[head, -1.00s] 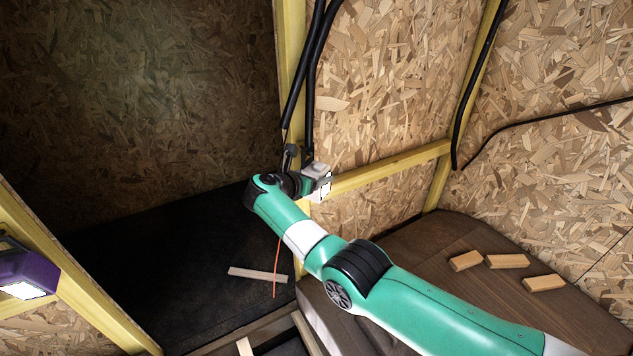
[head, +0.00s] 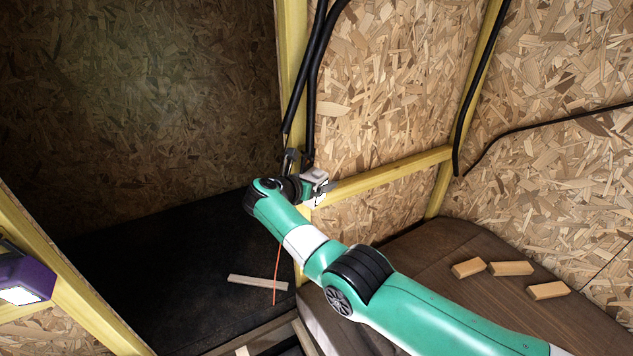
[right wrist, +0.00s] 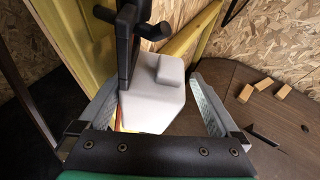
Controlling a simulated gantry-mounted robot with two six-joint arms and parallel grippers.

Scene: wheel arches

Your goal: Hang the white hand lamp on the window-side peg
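The white hand lamp (head: 316,174) is at the yellow post in the middle of the head view, its body pale grey in the right wrist view (right wrist: 155,88). A black upright piece with short crosspieces (right wrist: 128,45) rises above the lamp body; where lamp hook and peg meet is unclear. In the head view this dark hardware (head: 291,158) is small against the post. My right gripper (head: 318,184) is at the lamp. Its fingers stand apart on either side of the lamp body, with a visible gap on the right. My left gripper is out of view.
A purple lamp (head: 24,279) with a lit face is at the left frame. Black cables (head: 315,70) run down the post just above my gripper. Several wooden blocks (head: 511,268) lie on the brown wheel arch (head: 440,250). A wood strip (head: 257,282) lies on the dark surface.

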